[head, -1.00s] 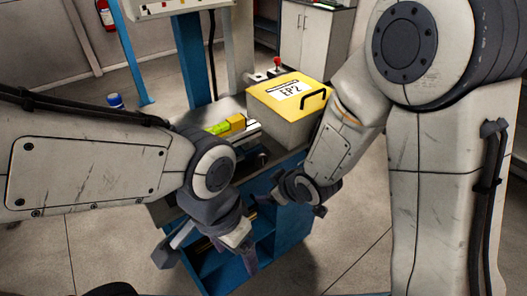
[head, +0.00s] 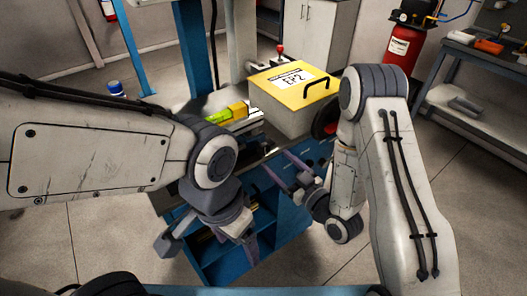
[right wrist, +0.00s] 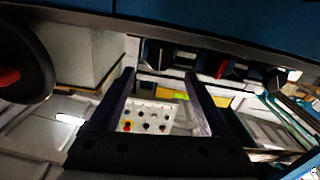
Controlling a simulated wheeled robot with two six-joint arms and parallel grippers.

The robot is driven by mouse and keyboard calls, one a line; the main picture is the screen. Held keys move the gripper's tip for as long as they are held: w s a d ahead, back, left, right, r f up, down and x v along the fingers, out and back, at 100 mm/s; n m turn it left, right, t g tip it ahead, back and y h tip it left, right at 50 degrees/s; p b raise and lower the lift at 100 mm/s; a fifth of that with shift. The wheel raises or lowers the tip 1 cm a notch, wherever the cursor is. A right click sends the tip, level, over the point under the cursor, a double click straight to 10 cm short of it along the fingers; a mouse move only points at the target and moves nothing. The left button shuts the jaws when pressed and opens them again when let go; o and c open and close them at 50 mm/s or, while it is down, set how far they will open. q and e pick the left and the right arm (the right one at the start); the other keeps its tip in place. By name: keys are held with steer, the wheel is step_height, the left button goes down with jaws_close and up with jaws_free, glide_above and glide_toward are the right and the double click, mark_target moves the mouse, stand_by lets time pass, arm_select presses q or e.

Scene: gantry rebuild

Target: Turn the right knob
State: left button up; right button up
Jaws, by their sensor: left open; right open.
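A dark round knob with a red centre (head: 325,122) shows on the right side of the workbench, partly covered by my right arm. It looks like the same dark wheel with red (right wrist: 22,75) at the left edge of the right wrist view. My right gripper (head: 277,162) is open and empty in front of the bench, left of and below this knob, apart from it. Its two fingers also show spread in the right wrist view (right wrist: 160,73). My left gripper (head: 208,252) is open, low in front of the bench's left part, with nothing seen between its fingers.
A grey box with a yellow lid marked EP2 (head: 297,85) stands on the blue workbench (head: 285,232). A yellow-green block (head: 228,114) lies left of it. A red tank (head: 403,47) and a side table (head: 485,62) stand at the right. Open floor lies between.

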mark_target(266, 150)
steer(key=shift+w+a+f+b, duration=0.2)
steer(key=shift+w+a+b, duration=0.2)
steer(key=shift+b, duration=1.15)
steer(key=shift+w+a+f+b, duration=0.2)
steer(key=shift+w+b, duration=0.3)
steer(key=shift+b, duration=1)
steer(key=x, duration=0.1)
steer(key=p+x, duration=0.1)
steer(key=x, duration=0.2)
steer(key=shift+w+a+r, duration=0.25)
steer(key=shift+w+r, duration=0.05)
steer(key=shift+r, duration=0.1)
steer(key=shift+w+a+p, duration=0.15)
steer(key=shift+w+p, duration=0.1)
steer(key=shift+p, duration=0.05)
jaws_close()
steer(key=shift+f+m+b, duration=0.15)
steer(key=shift+m+b, duration=0.35)
steer(key=shift+m, duration=0.5)
steer(key=m, duration=0.3)
steer(key=shift+m+b, duration=0.3)
steer(key=shift+b, duration=0.05)
